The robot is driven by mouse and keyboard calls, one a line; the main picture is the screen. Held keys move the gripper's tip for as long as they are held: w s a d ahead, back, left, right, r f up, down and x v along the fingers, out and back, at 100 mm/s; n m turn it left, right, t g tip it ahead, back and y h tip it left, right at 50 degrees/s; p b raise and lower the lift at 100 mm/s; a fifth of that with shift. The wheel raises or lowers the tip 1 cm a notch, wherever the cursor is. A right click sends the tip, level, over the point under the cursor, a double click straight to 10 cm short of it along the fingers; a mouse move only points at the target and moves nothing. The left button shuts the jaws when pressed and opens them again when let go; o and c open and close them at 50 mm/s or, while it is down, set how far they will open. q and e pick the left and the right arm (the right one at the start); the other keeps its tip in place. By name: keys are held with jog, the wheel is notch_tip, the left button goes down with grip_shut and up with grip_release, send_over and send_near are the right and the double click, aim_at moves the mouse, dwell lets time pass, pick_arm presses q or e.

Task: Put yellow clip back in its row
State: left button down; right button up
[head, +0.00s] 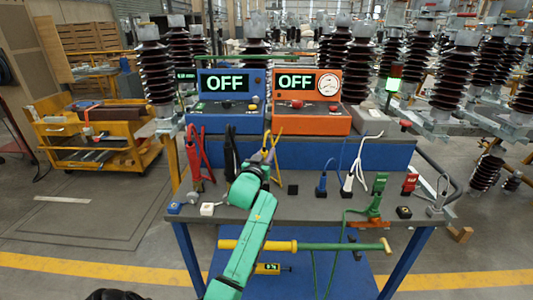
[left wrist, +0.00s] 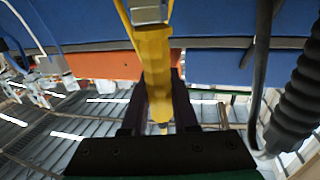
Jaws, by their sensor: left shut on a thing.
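The yellow clip (head: 272,143) stands upright in the head view, against the blue back panel above the workbench. My left gripper (left wrist: 158,98) is shut on the yellow clip, whose body (left wrist: 154,58) runs between its dark fingers in the left wrist view. In the head view my green arm hides most of this gripper and the clip's lower end, so I cannot tell whether the clip touches the bench. A red clip (head: 194,152) and a black clip (head: 231,152) hang to its left. My right gripper is not in view.
A blue box (head: 225,123) and an orange box (head: 310,124), both reading OFF, stand behind the clips. Blue (head: 321,184) and white (head: 348,182) plugs stand to the right on the grey bench (head: 295,213). A green-and-yellow rod (head: 330,246) crosses the front.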

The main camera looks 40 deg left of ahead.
pick_arm(q)
jog(key=shift+p, duration=0.4)
dwell(0.6)
jog(key=shift+f+b, duration=1.2)
jog(key=shift+f, duration=0.55)
jog(key=c, duration=0.6)
grip_release()
jog(key=v, duration=1.4)
jog(key=shift+s+b, duration=0.3)
jog(key=shift+d, duration=0.2)
